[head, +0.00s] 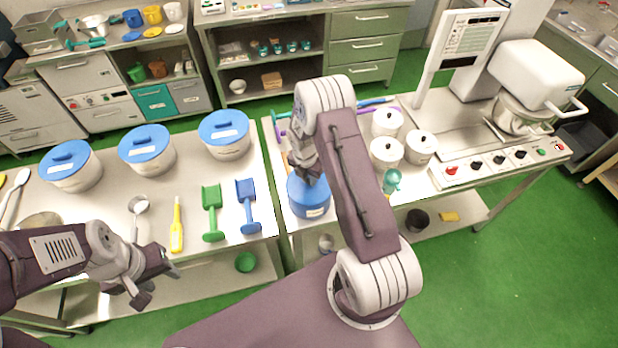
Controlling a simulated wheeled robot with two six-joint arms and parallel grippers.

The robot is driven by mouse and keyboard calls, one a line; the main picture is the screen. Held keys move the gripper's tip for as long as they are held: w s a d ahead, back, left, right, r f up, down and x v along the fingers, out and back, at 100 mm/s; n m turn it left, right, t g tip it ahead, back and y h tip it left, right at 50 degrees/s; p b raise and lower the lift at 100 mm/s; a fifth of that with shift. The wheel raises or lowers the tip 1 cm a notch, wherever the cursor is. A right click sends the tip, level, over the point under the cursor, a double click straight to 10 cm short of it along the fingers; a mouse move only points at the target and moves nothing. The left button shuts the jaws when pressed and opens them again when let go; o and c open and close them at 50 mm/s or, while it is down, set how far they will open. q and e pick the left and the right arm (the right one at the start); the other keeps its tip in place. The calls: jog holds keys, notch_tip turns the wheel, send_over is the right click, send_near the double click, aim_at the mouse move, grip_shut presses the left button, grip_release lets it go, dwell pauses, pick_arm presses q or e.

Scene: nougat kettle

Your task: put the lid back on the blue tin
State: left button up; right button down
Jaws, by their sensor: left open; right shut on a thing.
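The blue tin (309,211) stands on the right-hand steel table near its left edge, with a pale label on its front. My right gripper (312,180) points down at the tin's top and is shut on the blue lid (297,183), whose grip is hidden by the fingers. The lid is at the tin's mouth; I cannot tell whether it is seated or slightly raised. My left gripper (155,283) is open and empty, low in front of the left-hand table, away from the tin.
Several white pots (387,152) and a teal cup (391,181) stand right of my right forearm. Three blue-lidded tubs (228,146), a green scoop (212,222), a blue scoop (247,212) and a yellow tool (177,237) occupy the left table. A narrow gap separates the tables.

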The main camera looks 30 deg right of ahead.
jog(key=shift+f, duration=0.1)
jog(key=c, duration=0.7)
grip_release()
notch_tip(320, 180, up, 7)
jog(key=p, duration=0.7)
dwell(0.7)
